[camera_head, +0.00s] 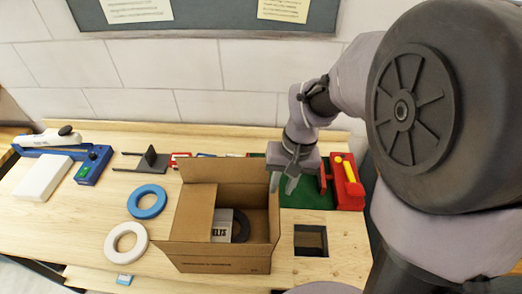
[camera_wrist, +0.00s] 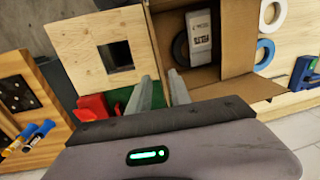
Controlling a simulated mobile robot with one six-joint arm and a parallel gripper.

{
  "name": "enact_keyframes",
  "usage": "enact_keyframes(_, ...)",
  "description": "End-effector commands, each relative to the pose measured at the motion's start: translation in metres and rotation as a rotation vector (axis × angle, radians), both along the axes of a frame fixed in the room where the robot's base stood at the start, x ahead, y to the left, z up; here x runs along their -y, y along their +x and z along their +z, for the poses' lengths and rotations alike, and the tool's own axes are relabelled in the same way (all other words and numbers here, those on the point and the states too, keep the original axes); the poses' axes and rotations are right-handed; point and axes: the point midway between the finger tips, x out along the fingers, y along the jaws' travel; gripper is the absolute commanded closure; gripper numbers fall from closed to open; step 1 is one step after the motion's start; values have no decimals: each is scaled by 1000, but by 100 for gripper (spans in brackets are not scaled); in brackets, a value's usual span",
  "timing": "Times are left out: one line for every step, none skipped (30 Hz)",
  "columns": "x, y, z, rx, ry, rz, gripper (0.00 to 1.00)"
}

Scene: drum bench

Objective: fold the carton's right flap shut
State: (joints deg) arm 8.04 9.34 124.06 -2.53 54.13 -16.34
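The open cardboard carton (camera_head: 215,266) stands on the bench, and it also shows in the wrist view (camera_wrist: 183,12). Its left flap (camera_head: 192,212) and back flap (camera_head: 213,170) stand open. The right flap (camera_head: 275,210) shows only as a narrow tan strip along the right side; its exact angle is hard to tell. My gripper (camera_head: 283,183) is at the carton's back right corner. Its fingers are apart, and in the wrist view (camera_wrist: 161,86) they come down close to the carton's right edge. I cannot tell whether they touch it.
A grey-white labelled item (camera_head: 222,225) and a dark ring (camera_head: 241,226) lie inside the carton. A wooden block with a square hole (camera_head: 345,245) is right of it. A red and yellow tool (camera_head: 348,185) stands behind on a green mat (camera_head: 318,198). Blue (camera_head: 147,201) and white (camera_head: 126,242) rings lie left.

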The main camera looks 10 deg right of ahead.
Motion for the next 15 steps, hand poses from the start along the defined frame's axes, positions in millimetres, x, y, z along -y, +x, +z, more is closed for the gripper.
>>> enact_keyframes(-2, 0, -16, -3, 0, 0, 75)
enact_keyframes(-3, 0, -24, -3, 0, 0, 75)
enact_keyframes(-4, 0, -34, -3, 0, 0, 75)
enact_keyframes(-5, 1, -41, -3, 0, 0, 75)
enact_keyframes(-7, 1, -48, -3, 0, 0, 75)
enact_keyframes(-8, 1, -57, -2, 0, 0, 75)
enact_keyframes(-9, 1, -64, -2, -1, 1, 75)
enact_keyframes(-10, 2, -70, -2, 0, 0, 75)
enact_keyframes(-11, 2, -78, -2, 0, 0, 75)
enact_keyframes(-12, 2, -83, -2, -2, -1, 75)
enact_keyframes(-12, 3, -88, -1, -1, -1, 75)
enact_keyframes(-13, 3, -93, 0, -1, -1, 75)
enact_keyframes(-14, 3, -97, 0, -1, -1, 75)
enact_keyframes(-14, 3, -99, 0, -1, -1, 75)
enact_keyframes(-15, 4, -102, 1, -1, -1, 75)
